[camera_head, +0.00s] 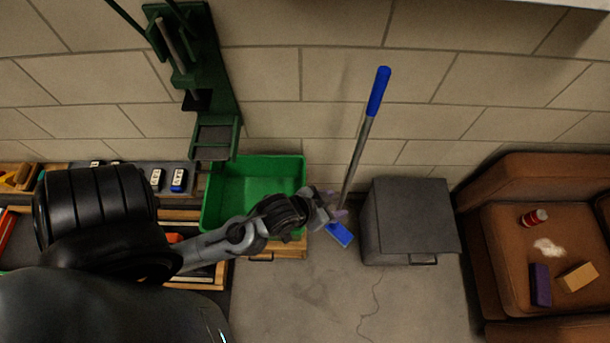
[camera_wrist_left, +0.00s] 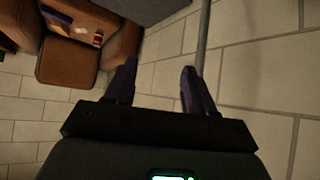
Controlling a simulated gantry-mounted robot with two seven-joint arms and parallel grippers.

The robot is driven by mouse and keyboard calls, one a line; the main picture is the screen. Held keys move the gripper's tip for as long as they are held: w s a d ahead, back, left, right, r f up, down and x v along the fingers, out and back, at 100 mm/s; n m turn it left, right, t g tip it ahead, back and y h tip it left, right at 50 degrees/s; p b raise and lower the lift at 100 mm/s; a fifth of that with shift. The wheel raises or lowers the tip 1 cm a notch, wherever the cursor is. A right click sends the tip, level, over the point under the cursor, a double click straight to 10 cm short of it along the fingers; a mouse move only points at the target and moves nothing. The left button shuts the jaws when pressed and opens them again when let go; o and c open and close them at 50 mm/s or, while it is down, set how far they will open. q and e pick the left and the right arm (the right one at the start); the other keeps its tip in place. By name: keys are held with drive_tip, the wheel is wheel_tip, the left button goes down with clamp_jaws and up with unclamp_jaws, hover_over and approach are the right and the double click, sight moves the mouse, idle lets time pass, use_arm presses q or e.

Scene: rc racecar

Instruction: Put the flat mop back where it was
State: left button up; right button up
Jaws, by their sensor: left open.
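The flat mop (camera_head: 356,154) stands upright, slightly tilted, near the block wall, with a blue grip at the top, a grey pole and a blue flat head (camera_head: 340,234) on the floor. My left gripper (camera_head: 337,205) is open beside the lower pole, just above the mop head. In the left wrist view, the grey pole (camera_wrist_left: 203,35) runs up from near the right fingertip of my left gripper (camera_wrist_left: 158,72). The space between the fingers looks empty. I cannot tell whether the finger touches the pole. My right gripper is not in view.
A grey box (camera_head: 408,220) stands right of the mop, and a green bin (camera_head: 255,168) stands to its left. A brown sofa (camera_head: 510,240) holding a can and blocks is at the right. The floor (camera_head: 345,290) in front is clear.

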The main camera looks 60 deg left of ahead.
use_arm(q)
drive_tip(key=s+f+m+g, duration=0.2)
drive_tip(key=s+g, duration=0.3)
drive_tip(key=s, duration=0.3)
drive_tip(key=shift+s+d+f+g, duration=0.2)
drive_tip(key=shift+f+g, duration=0.1)
drive_tip(key=shift+g, duration=0.1)
drive_tip(key=shift+r, duration=0.1)
